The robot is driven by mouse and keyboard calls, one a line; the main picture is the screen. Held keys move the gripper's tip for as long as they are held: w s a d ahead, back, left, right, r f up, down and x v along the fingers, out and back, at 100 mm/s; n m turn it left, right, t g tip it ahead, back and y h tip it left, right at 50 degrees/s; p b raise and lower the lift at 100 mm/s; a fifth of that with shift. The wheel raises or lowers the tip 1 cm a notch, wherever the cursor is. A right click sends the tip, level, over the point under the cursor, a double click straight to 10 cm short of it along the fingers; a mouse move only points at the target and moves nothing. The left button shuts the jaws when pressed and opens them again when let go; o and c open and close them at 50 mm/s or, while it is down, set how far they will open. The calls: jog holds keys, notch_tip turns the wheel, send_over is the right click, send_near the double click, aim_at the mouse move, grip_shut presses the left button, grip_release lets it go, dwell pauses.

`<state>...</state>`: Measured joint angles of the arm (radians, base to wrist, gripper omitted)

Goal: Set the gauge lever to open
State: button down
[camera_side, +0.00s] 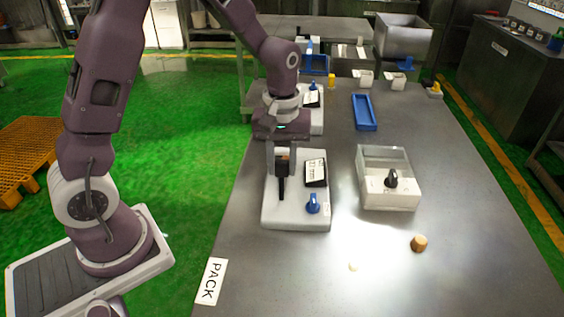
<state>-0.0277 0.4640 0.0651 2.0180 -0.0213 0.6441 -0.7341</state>
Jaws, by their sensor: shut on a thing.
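The gauge unit is a white box (292,218) on the steel table. Its top bears a tilted white gauge face with dark markings (315,172), a blue knob (313,204) and a dark upright strip (281,190) that looks like the lever's slot or stem. My gripper (282,170) points down over the left part of this box, left of the gauge face, and is shut on the gauge lever. The fingers largely hide the lever's handle, so its exact position cannot be told.
A clear-topped box with a black knob (392,180) stands to the right. A second white unit (316,124) is behind my gripper. A blue tray (364,112) lies further back. The front table is mostly clear.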

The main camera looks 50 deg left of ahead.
jog(key=shift+s+d+f+t+y, duration=0.15)
jog(key=shift+s+d+t+y, duration=0.4)
jog(key=shift+s+d, duration=0.35)
jog(key=shift+s+d+f+t+y, duration=0.15)
jog(key=shift+s+d+t+y, duration=0.35)
jog(key=shift+s+d, duration=0.35)
jog(key=shift+d, duration=0.15)
jog(key=shift+s+f, duration=0.15)
jog(key=shift+s, duration=0.05)
dwell(0.3)
jog(key=c, duration=1.1)
grip_release()
jog(key=shift+w, duration=0.1)
